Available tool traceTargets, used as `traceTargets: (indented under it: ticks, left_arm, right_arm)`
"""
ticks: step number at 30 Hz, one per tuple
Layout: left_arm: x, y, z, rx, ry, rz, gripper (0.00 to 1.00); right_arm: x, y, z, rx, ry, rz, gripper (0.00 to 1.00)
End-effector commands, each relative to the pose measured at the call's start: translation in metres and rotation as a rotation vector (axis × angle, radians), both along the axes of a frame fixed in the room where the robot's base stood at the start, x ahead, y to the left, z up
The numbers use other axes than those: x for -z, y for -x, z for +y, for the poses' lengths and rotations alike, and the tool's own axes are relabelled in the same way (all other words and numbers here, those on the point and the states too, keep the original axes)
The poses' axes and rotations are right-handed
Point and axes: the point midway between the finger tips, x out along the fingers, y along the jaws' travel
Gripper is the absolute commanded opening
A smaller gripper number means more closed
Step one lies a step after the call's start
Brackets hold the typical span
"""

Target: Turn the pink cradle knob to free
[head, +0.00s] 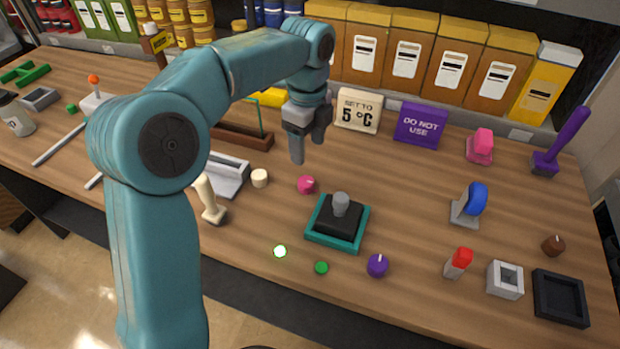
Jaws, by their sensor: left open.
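A small round pink knob (306,185) stands on the wooden bench near the middle of the head view, with a pale mark on it. My left gripper (309,150) hangs above and behind the knob, fingers pointing down. Its fingers are apart, nothing shows between them, and it does not touch the knob. A second pink thing (480,146), a blocky part on a pink base, stands farther right. I cannot read any free mark beside the round knob. My right gripper is out of view.
A teal tray with a black block and grey knob (340,205) sits just in front of the pink knob. A cream knob (260,178) is to its left. A purple knob (377,265), green button (321,268) and blue lever (474,198) stand nearby. Signs (421,124) and boxes line the back.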

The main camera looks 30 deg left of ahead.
Motion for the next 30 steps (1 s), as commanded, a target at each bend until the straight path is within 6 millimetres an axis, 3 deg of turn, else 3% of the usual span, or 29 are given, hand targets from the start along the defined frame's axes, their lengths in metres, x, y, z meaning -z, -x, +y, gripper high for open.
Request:
traceTargets:
  ticks: [6, 12, 18, 27, 30]
  left_arm:
    - [0.055, 0.001, 0.000, -0.001, 0.000, 0.005, 0.65]
    - [0.093, 0.000, 0.000, -0.001, 0.000, 0.004, 0.65]
    - [0.110, -0.002, -0.001, -0.001, 0.000, 0.001, 0.65]
    - [0.112, -0.004, -0.001, -0.001, 0.000, 0.000, 0.65]
    - [0.112, -0.003, -0.001, -0.001, 0.000, 0.000, 0.32]
  right_arm:
    - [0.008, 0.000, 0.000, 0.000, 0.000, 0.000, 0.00]
    - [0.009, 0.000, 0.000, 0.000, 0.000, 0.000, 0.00]
    - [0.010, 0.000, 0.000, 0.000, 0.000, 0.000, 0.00]
    - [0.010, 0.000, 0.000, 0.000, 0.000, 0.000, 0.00]
    - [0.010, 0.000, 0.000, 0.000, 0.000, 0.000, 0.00]
